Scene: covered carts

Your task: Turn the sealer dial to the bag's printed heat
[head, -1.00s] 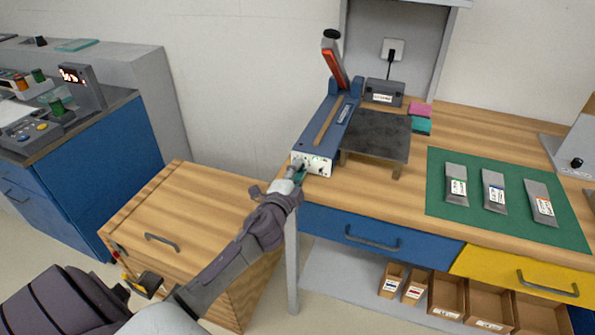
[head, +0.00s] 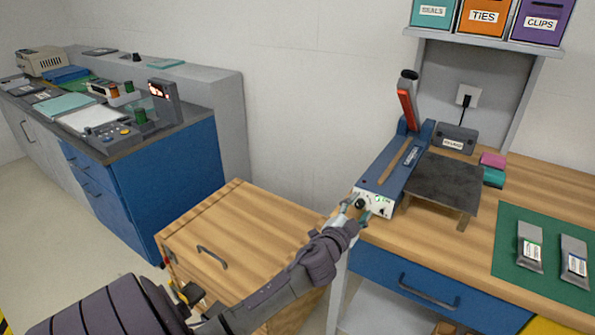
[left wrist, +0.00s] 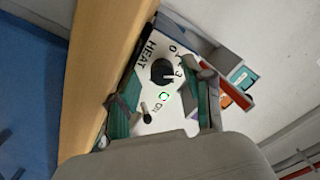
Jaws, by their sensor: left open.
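The blue bag sealer (head: 388,180) stands on the wooden bench with its red-handled arm (head: 407,102) raised. Its white front panel bears a black dial (left wrist: 162,70) marked HEAT; the pointer is near the 3 mark in the left wrist view. A small switch (left wrist: 146,112) marked ON is beside it. My left gripper (left wrist: 167,82) is open at the panel, its teal fingers either side of the dial; contact cannot be told. It also shows in the head view (head: 357,211). Two grey bags (head: 530,247) (head: 574,258) lie on the green mat (head: 512,224); their print is too small to read.
A dark plate (head: 445,186) is beside the sealer, with pink (head: 492,160) and teal (head: 494,177) blocks behind it. A wooden cabinet (head: 240,222) stands left of the bench. A blue cabinet (head: 185,165) with devices on top is further left.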

